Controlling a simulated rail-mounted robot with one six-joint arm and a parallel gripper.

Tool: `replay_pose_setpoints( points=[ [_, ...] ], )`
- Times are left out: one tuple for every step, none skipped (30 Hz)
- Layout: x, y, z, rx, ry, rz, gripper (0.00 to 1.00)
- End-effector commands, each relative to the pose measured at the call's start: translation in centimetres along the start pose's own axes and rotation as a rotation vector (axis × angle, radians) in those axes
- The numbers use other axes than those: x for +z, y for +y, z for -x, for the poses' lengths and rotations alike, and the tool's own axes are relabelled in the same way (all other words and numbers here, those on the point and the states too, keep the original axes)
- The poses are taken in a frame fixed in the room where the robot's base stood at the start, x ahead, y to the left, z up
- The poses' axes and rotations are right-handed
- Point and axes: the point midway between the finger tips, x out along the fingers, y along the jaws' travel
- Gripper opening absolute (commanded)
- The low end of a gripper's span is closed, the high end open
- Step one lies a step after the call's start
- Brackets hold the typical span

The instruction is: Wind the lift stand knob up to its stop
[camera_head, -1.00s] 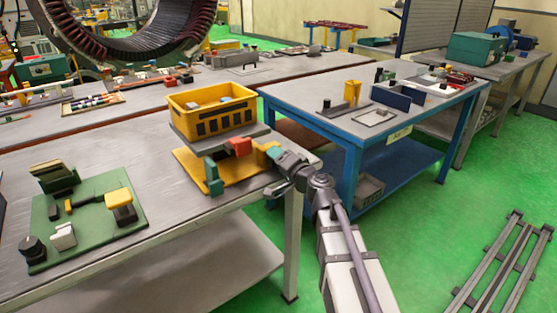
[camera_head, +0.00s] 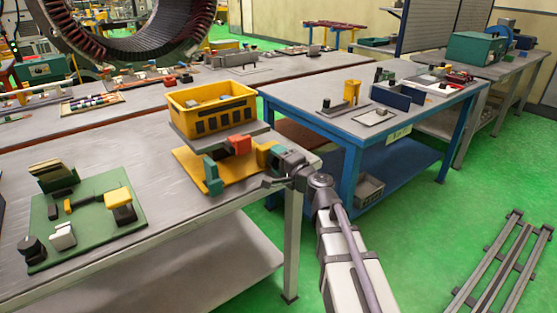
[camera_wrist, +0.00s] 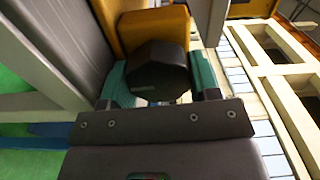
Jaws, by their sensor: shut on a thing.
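The lift stand has a yellow base (camera_head: 190,165) and a grey platform (camera_head: 225,135) on the near grey bench. A yellow crate (camera_head: 213,112) sits on the platform. The dark faceted knob (camera_wrist: 157,66) shows in the wrist view in front of a yellow bracket (camera_wrist: 145,25). My gripper (camera_wrist: 159,84) has its teal fingers on both sides of the knob and is shut on it. In the head view my gripper (camera_head: 270,155) is at the stand's right side, and it hides the knob.
A green board (camera_head: 90,225) with several small fixtures lies at the bench's left. A blue table (camera_head: 345,118) with parts stands to the right, past a gap. Bare bench top lies between the green board and the stand.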

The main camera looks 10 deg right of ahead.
Motion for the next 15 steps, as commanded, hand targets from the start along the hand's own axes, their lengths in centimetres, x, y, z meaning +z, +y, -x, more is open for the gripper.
replay_pose_setpoints(
  points=[
    [0.01, 0.02, 0.03, 0.0, 0.0, 0.0, 0.32],
    [0.01, 0.02, 0.03, 0.0, 0.0, 0.001, 0.32],
    [0.01, 0.02, 0.03, 0.0, 0.0, 0.001, 0.32],
    [0.01, 0.02, 0.03, 0.0, 0.0, 0.001, 0.32],
    [0.01, 0.02, 0.03, 0.0, 0.0, 0.001, 0.57],
    [0.01, 0.02, 0.03, 0.0, 0.0, 0.001, 0.61],
    [0.01, 0.02, 0.03, 0.0, 0.0, 0.001, 0.64],
    [0.01, 0.01, 0.03, 0.0, 0.0, 0.001, 0.67],
    [0.01, 0.01, 0.03, 0.0, 0.0, 0.002, 0.7],
    [0.01, 0.01, 0.03, 0.0, 0.0, 0.002, 0.73],
    [0.01, 0.02, 0.02, 0.0, 0.0, 0.002, 0.76],
    [0.01, 0.02, 0.02, 0.0, 0.0, 0.002, 0.8],
    [0.01, 0.02, 0.02, 0.0, 0.0, 0.002, 0.81],
    [0.02, 0.03, 0.03, 0.001, 0.0, 0.002, 0.81],
    [0.02, 0.04, 0.03, 0.001, 0.0, 0.003, 0.81]
  ],
)
